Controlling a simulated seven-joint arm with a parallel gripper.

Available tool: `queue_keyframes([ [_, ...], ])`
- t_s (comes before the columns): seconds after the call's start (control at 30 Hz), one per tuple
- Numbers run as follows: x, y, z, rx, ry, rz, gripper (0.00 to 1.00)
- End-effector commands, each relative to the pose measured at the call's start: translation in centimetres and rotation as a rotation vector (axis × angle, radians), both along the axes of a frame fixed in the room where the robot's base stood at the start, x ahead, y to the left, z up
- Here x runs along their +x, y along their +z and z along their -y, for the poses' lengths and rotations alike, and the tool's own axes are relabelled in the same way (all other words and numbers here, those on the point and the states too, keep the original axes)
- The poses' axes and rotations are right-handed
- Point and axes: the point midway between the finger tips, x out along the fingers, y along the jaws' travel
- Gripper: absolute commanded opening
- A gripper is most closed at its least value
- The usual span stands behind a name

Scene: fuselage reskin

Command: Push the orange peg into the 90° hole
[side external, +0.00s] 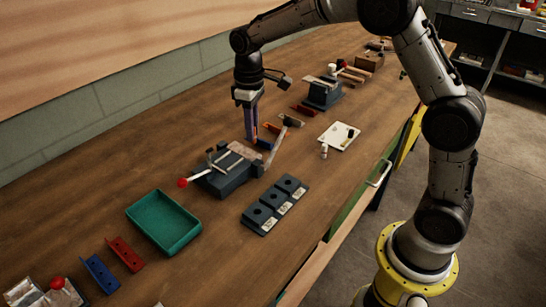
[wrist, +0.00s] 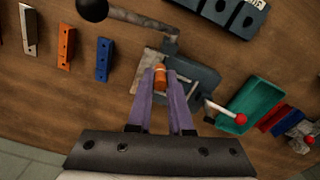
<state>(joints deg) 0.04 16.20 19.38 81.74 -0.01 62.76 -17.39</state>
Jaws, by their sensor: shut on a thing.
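My gripper (wrist: 160,80) has two purple fingers shut on the orange peg (wrist: 160,77), which shows between the fingertips in the wrist view. In the side view my gripper (side external: 251,138) points down above the table, behind the grey vise (side external: 228,178); the peg cannot be made out there. The dark block with three round holes (side external: 262,217) lies on the table in front of the vise, apart from the peg. It is partly cut off at the top of the wrist view (wrist: 222,10). Its white labels are too small to read, so I cannot tell which hole is 90°.
The vise has a red-knobbed handle (side external: 183,183). Orange (wrist: 66,48) and blue (wrist: 104,58) brackets lie near my gripper. A green tray (side external: 163,222) stands front left. A white board (side external: 339,136) lies right. Bare table surrounds the holed block.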

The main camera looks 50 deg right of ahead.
Motion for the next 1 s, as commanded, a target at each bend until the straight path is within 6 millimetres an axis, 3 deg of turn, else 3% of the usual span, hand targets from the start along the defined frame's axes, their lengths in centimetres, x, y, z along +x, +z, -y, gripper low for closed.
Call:
queue_keyframes([
  [0.43,0.2,8.7,0.0,0.000,-0.004,0.006,0.00],
  [0.77,-4.3,9.1,5.9,0.000,-0.162,0.003,0.00],
  [1.0,-10.2,9.1,11.0,-0.001,-0.342,0.003,0.00],
])
